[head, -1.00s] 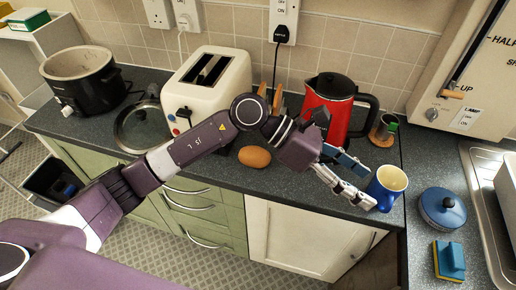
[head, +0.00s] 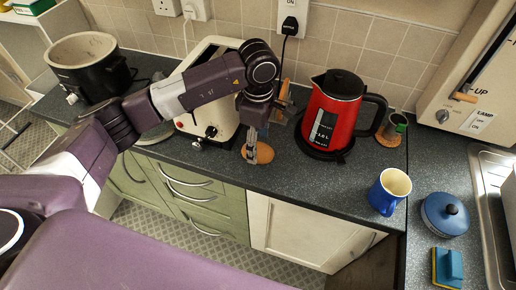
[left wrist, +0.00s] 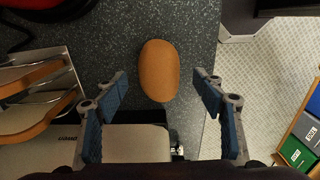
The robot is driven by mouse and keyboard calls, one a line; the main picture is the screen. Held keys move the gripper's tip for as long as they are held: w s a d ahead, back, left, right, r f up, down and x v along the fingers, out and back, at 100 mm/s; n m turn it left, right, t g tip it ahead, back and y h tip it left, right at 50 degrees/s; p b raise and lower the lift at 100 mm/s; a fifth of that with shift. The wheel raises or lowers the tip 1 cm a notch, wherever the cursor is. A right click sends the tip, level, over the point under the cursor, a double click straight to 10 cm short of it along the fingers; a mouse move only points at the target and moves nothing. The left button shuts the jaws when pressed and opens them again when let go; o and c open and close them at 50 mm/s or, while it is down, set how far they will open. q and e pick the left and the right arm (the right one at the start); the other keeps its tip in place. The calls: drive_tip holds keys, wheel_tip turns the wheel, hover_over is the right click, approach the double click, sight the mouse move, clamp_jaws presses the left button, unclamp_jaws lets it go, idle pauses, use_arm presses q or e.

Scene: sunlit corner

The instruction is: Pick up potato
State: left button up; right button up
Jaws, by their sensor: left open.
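The potato (head: 265,153) is a smooth brown oval lying on the dark speckled worktop (head: 330,185), in front of the toaster, partly hidden behind my left gripper in the head view. In the left wrist view the potato (left wrist: 159,70) lies whole, beyond and between the two blue-padded fingers. My left gripper (head: 251,152) points down at it and is open and empty. In the left wrist view the left gripper (left wrist: 165,92) shows a wide gap between its fingertips. I cannot tell whether it touches the potato. My right gripper is not in view.
A cream toaster (head: 205,112) stands behind the potato, close to my arm. A red kettle (head: 333,115) is to the right, and a blue mug (head: 384,195) stands further right. A black slow cooker (head: 90,72) is at the left. The worktop's front edge is near the potato.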

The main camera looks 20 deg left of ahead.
sight(258, 147)
use_arm(q)
drive_tip(key=shift+w+f+p, duration=0.1)
drive_tip(key=shift+f+p, duration=0.45)
drive_tip(key=shift+f, duration=1.25)
drive_tip(key=c, duration=1.4)
